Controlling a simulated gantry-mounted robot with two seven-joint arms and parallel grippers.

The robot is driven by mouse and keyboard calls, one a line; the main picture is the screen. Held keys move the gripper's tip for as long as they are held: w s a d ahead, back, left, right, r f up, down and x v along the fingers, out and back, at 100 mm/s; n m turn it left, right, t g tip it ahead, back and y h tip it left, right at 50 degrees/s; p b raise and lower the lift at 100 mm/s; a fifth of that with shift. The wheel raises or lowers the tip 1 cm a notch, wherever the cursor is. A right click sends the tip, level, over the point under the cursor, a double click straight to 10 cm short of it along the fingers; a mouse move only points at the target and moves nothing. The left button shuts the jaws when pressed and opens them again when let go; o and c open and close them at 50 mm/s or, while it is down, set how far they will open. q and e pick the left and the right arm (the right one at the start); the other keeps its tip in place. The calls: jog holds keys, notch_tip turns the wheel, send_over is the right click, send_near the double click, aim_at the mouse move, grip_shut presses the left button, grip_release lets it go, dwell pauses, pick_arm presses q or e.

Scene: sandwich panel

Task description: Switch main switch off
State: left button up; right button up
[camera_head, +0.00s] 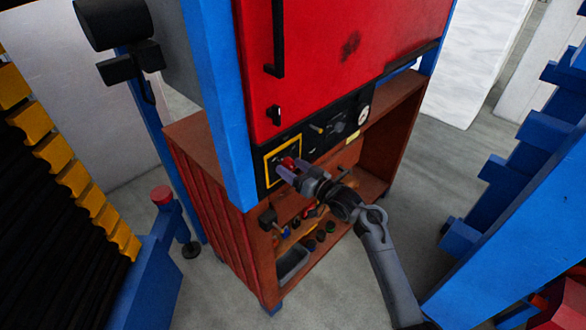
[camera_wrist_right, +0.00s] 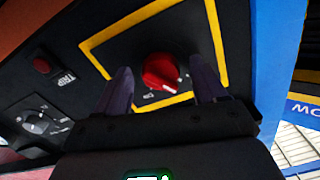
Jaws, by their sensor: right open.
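The main switch, a red rotary knob (camera_wrist_right: 160,72), sits on a black control panel (camera_head: 322,130) inside a yellow square outline (camera_wrist_right: 217,50). In the head view the red knob (camera_head: 288,162) shows just beyond my right gripper (camera_head: 282,168). In the wrist view my right gripper (camera_wrist_right: 160,85) is open, one finger on each side of the knob. I cannot tell whether the fingers touch it. A white mark shows on the knob's face, and part of the lettering around it is hidden. My left gripper is not in view.
A red TRIP button (camera_wrist_right: 41,66) and a grey dial (camera_wrist_right: 42,120) are on the same panel. Above it is a red door with a black handle (camera_head: 278,40). A blue post (camera_head: 218,90) stands close left. A brown cabinet (camera_head: 215,220) with several small items is below.

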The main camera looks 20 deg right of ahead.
jog(key=c, duration=1.1)
jog(key=shift+o, duration=0.2)
jog(key=shift+f+n+b, duration=0.15)
jog(key=shift+n+b, duration=0.25)
jog(key=shift+n, duration=1.2)
jog(key=o, duration=1.1)
jog(key=shift+c, duration=0.2)
